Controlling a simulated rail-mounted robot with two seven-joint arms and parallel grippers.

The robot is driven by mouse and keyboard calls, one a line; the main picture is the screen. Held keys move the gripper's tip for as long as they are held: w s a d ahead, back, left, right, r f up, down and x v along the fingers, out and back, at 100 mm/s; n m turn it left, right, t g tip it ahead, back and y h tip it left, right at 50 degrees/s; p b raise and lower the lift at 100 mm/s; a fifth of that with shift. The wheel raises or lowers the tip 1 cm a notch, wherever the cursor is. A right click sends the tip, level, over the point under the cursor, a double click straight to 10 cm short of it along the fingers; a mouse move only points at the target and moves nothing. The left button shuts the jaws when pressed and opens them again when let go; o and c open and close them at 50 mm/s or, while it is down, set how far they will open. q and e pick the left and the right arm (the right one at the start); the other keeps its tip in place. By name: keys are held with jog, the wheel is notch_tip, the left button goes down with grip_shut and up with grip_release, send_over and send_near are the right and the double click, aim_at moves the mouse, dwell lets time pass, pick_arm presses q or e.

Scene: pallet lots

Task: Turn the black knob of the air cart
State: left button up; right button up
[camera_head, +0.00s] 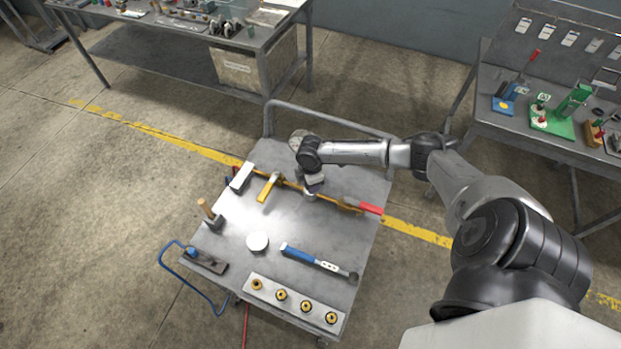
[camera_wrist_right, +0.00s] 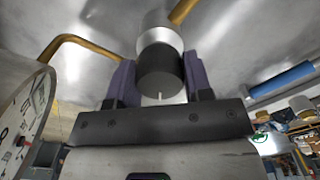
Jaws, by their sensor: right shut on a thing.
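The air cart (camera_head: 225,240) stands in front of me, with a grey metal top and a brass-coloured pipe (camera_head: 289,184) along its far part. In the right wrist view, the black knob (camera_wrist_right: 160,75) sits on a silver fitting (camera_wrist_right: 158,38). It has a short white mark at its lower edge. My right gripper (camera_wrist_right: 158,82) is shut on the black knob, one purple finger on each side. In the head view, my right gripper (camera_head: 313,183) is over the pipe and hides most of the knob. My left gripper is not in view.
A round gauge (camera_wrist_right: 26,125) is close at the left of the wrist view. A yellow lever (camera_head: 267,188), red handle (camera_head: 371,208), white block (camera_head: 241,177), blue-handled tool (camera_head: 300,253) and plate of brass fittings (camera_head: 270,297) are on the cart. Benches stand behind and right.

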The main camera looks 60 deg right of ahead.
jog(key=o, duration=0.7)
jog(key=shift+c, duration=0.2)
jog(key=shift+o, duration=1.3)
jog(key=shift+r, duration=0.1)
notch_tip(320, 180, up, 14)
jog(key=shift+p, duration=0.45)
jog(key=shift+f, duration=0.2)
